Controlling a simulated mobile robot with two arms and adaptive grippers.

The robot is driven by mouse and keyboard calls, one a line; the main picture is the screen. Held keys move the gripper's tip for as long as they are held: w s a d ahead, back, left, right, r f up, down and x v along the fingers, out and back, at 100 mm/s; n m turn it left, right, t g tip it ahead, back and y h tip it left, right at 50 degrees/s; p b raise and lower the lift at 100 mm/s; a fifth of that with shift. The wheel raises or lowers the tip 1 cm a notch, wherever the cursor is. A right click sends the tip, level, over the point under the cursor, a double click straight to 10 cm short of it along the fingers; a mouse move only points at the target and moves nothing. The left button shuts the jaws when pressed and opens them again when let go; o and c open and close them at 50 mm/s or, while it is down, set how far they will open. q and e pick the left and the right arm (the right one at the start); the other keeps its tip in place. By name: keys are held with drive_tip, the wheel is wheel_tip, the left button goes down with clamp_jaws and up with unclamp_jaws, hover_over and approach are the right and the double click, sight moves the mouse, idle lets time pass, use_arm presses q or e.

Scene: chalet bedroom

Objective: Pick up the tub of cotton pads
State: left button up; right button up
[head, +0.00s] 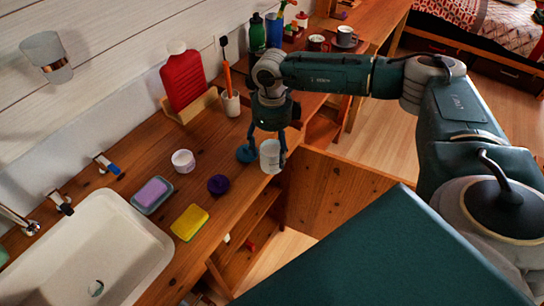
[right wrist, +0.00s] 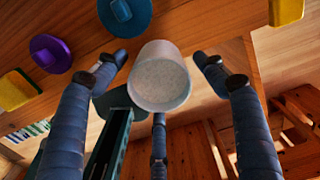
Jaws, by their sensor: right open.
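A white round tub (head: 270,157), which looks like the tub of cotton pads, stands at the front edge of the wooden counter. In the right wrist view the tub (right wrist: 160,78) shows its pale speckled round end, with fingers on both sides. My right gripper (head: 266,150) is open and reaches down around the tub from above. In the right wrist view gaps show between the tub and the fingers of the gripper (right wrist: 162,62). No hold shows. My left gripper is not in view.
A blue disc (head: 246,153) lies close beside the gripper's left finger. A purple round thing (head: 218,184), a small white pot (head: 183,161), a yellow sponge (head: 190,222) and a soap dish (head: 152,195) sit nearby. A toothbrush cup (head: 230,103) stands behind. Open shelves lie below the counter edge.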

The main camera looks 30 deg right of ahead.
drive_tip(key=c, duration=1.2)
drive_tip(key=shift+c, duration=1.1)
drive_tip(key=shift+r, duration=0.1)
